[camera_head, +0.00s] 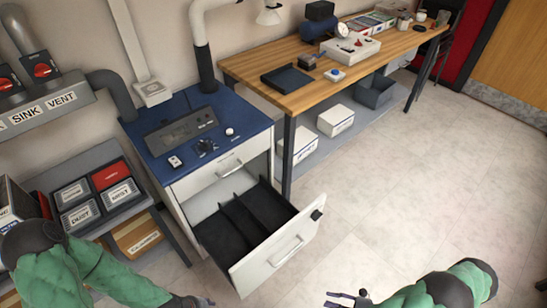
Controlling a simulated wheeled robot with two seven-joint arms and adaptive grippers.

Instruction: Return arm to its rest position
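My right arm, in a green sleeve, comes in at the bottom right. Its dark gripper (332,299) is at the bottom edge, over the floor to the right of the open drawer. Its fingertips point left and look parted, with nothing seen between them. My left arm, also green-sleeved, reaches in from the bottom left. Its gripper (204,301) is at the bottom edge, left of the drawer front, partly cut off, so its finger state is unclear.
The blue-topped cabinet (258,133) has its lower drawer (283,252) pulled out, with dark compartments inside. A small black item (316,215) is on the drawer's front edge. A low shelf with boxes (80,190) stands left. A wooden workbench (300,98) stands behind. Floor at right is clear.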

